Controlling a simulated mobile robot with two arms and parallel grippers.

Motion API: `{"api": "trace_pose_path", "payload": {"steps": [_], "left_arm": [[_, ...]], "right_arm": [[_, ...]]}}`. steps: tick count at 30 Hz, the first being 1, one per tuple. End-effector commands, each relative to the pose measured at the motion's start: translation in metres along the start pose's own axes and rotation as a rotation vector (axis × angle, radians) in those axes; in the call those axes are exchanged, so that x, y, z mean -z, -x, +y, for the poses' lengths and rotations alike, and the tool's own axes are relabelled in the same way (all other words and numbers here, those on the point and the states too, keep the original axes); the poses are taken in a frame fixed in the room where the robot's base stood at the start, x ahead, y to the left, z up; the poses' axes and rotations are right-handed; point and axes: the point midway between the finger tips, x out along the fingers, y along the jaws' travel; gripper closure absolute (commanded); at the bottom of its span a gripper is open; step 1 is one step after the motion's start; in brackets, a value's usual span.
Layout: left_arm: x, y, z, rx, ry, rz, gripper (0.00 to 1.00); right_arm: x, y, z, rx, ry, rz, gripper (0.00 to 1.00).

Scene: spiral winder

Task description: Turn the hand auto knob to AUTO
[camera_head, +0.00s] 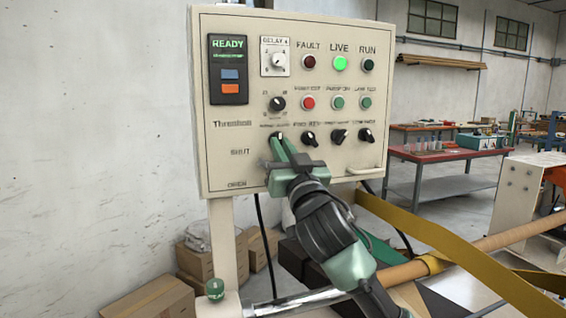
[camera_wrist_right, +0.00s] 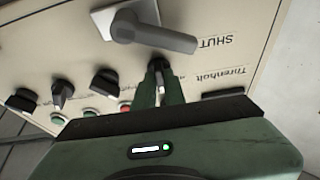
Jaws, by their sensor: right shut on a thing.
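My right gripper (camera_head: 282,143) reaches up to the beige control panel (camera_head: 222,130) from below. Its green fingers are shut on the leftmost black knob (camera_head: 278,135) of the lower knob row. The fingers hide most of that knob in the head view. In the right wrist view the fingers (camera_wrist_right: 160,92) hold the dark knob (camera_wrist_right: 157,65) between them. The label above this knob is too small and blurred to read, and its pointer setting cannot be told. My left gripper is not in view.
Several more black knobs, including one just right (camera_head: 309,138), share the row. A grey lever handle (camera_wrist_right: 160,38) sits close beside the gripped knob. A READY display (camera_head: 228,70) and lit green LIVE lamp (camera_head: 340,63) are above. A yellow band (camera_head: 420,228) passes at right.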

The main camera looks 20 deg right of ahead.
Motion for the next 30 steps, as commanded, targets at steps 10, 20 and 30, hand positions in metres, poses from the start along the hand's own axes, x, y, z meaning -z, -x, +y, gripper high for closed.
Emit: {"api": "trace_pose_path", "payload": {"steps": [10, 20, 30], "left_arm": [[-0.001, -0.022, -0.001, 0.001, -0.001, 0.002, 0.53], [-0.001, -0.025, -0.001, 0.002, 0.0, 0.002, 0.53], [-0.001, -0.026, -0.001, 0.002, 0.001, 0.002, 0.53]], "right_arm": [[-0.003, 0.0, -0.005, -0.119, -0.296, -0.005, 1.0], [0.0, -0.001, -0.006, -0.195, -0.473, -0.004, 1.0], [0.001, -0.001, -0.005, -0.224, -0.536, -0.001, 1.0]]}}
